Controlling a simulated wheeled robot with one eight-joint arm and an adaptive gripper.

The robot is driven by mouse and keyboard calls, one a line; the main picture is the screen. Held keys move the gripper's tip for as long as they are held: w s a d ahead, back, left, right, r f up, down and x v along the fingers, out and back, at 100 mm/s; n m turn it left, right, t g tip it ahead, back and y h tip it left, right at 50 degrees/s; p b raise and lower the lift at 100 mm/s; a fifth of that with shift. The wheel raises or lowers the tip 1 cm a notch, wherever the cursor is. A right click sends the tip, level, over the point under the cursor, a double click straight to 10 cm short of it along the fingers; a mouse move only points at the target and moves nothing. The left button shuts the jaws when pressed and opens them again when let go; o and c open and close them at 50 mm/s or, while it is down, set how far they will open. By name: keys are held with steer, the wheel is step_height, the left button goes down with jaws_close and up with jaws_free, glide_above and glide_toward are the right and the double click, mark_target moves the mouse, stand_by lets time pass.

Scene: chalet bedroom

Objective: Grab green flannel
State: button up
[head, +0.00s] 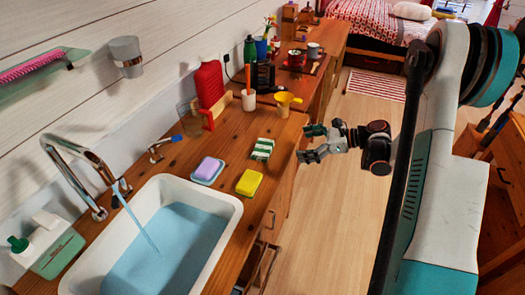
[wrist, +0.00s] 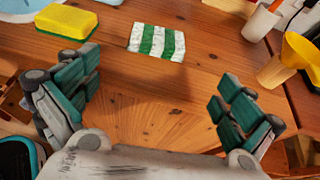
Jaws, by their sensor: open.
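The green flannel (head: 262,149) is a small green-and-white striped cloth lying flat on the wooden counter, right of the sink and near the counter's front edge. It also shows in the wrist view (wrist: 157,42), at the upper middle. My gripper (head: 312,143) is at the counter's front edge, to the right of the flannel and apart from it. In the wrist view my gripper (wrist: 160,108) is open, with its two teal-padded fingers wide apart and bare wood between them. Nothing is held.
A yellow sponge (head: 249,182) and a purple soap (head: 208,168) lie left of the flannel. A yellow funnel-like cup (head: 286,102) and a white cup (head: 249,99) stand behind it. The sink (head: 165,240) holds blue water. The floor (head: 340,200) beside the counter is clear.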

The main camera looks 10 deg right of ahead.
steer(key=b, duration=0.2)
glide_toward(263, 147)
steer(key=shift+w+a+f, duration=0.35)
steer(key=shift+w+f, duration=0.05)
steer(key=shift+f, duration=0.15)
steer(key=shift+w+a+f, duration=0.3)
steer(key=shift+w+f, duration=0.05)
steer(key=shift+f, duration=0.2)
steer(key=shift+a+r+b+x, duration=0.15)
steer(key=shift+b+x, duration=0.3)
steer(key=shift+x, duration=0.55)
steer(key=shift+a+r+b+x, duration=0.15)
steer(key=shift+b+x, duration=0.3)
steer(key=shift+x, duration=0.55)
steer(key=shift+r+b+x, duration=0.2)
steer(key=shift+b+x, duration=0.25)
steer(key=shift+x, duration=0.55)
steer(key=shift+s, duration=0.1)
steer(key=c, duration=0.8)
